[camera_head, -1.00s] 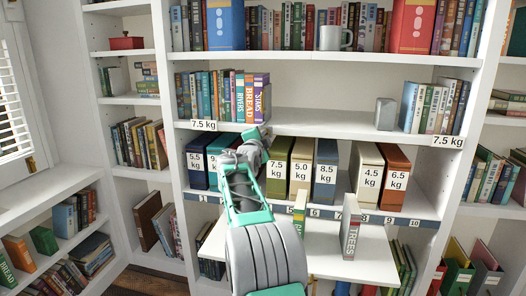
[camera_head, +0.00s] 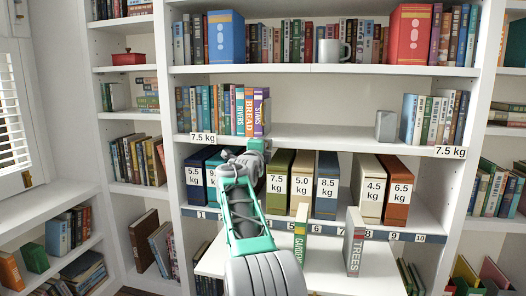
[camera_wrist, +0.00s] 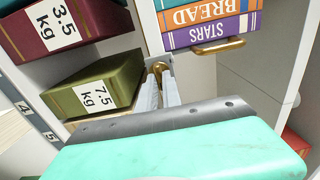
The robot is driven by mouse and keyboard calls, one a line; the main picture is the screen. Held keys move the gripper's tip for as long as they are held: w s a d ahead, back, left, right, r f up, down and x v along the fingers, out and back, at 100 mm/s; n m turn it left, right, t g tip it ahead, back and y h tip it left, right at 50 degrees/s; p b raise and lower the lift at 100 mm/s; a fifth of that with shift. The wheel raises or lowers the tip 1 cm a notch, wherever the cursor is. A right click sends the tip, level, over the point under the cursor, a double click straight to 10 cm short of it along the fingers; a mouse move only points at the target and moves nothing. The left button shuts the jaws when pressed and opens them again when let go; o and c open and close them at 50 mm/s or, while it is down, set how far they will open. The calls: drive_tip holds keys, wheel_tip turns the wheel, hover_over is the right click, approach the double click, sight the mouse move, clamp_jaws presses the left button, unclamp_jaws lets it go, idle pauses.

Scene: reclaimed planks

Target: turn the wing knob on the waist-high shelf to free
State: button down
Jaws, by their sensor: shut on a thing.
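In the wrist view the wing knob (camera_wrist: 157,68) shows as a small brass piece on a grey plate, between the tips of my gripper (camera_wrist: 165,84). The two pale fingers are shut on it, and they hide part of it. In the head view my gripper (camera_head: 257,147) reaches the shelf edge (camera_head: 330,139) just below the BREAD and STARS books, and my arm hides the knob there. The knob's exact angle and any free mark cannot be made out.
The STARS book (camera_wrist: 215,30) stands close by, with a brass bar (camera_wrist: 218,46) beside it. Labelled binders, such as the olive 7.5 kg one (camera_head: 279,172), fill the shelf below. A pulled-out board (camera_head: 325,262) holds the GARDENING (camera_head: 300,235) and TREES (camera_head: 354,243) books.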

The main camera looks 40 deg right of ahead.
drive_tip(key=c, duration=1.5)
unclamp_jaws()
drive_tip(key=v, duration=0.7)
drive_tip(key=shift+s+a, duration=0.25)
drive_tip(key=shift+a, duration=0.1)
